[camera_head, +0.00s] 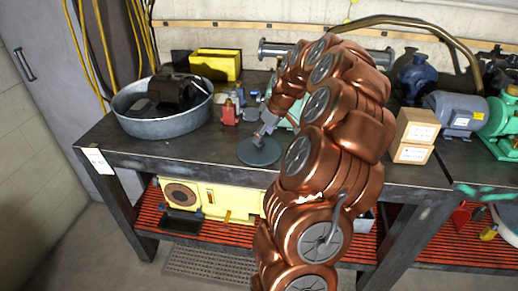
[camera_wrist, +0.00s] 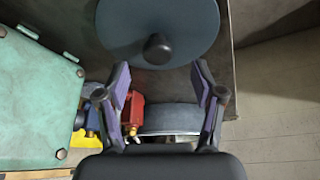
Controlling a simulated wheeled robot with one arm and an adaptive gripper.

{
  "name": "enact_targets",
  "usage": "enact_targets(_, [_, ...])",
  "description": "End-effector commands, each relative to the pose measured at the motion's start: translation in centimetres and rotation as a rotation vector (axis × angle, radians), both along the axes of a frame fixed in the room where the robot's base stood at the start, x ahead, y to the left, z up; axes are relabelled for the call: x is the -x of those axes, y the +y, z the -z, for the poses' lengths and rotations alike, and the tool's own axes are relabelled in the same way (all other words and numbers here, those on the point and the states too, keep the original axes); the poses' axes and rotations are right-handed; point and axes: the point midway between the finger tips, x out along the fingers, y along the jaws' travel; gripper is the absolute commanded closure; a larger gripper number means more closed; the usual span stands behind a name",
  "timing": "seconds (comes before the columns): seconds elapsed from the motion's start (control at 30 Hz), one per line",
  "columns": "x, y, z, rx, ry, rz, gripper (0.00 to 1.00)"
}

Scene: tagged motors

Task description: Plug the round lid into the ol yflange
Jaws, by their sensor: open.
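The round lid (camera_head: 259,152) is a flat dark blue-grey disc lying near the front edge of the workbench. In the wrist view the lid (camera_wrist: 125,28) shows its black central knob (camera_wrist: 158,48). My gripper (camera_head: 264,133) is just above the lid in the head view. In the wrist view my gripper (camera_wrist: 160,76) has its two purple-padded fingers spread, with nothing between the tips. The knob appears just beyond the gap, not gripped. A grey flanged pipe (camera_head: 275,48) lies at the back of the bench; I cannot tell whether it is the task's flange.
A metal tub (camera_head: 150,122) with a dark motor stands left. A red object (camera_head: 229,113) sits behind the lid. A green housing (camera_wrist: 40,95) is close by, mostly behind my arm in the head view. Cardboard boxes (camera_head: 415,135) and a grey motor (camera_head: 455,112) stand right. Bench left of the lid is clear.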

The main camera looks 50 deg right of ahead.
Motion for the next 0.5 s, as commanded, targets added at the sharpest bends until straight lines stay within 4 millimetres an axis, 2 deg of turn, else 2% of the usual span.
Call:
enact_targets(0.33, [-0.1,0.0,0.2,0.0,0.0,0.0,0.33])
enact_targets(0.5, [-0.5,0.1,1.1,-0.004,0.004,-0.001,0.33])
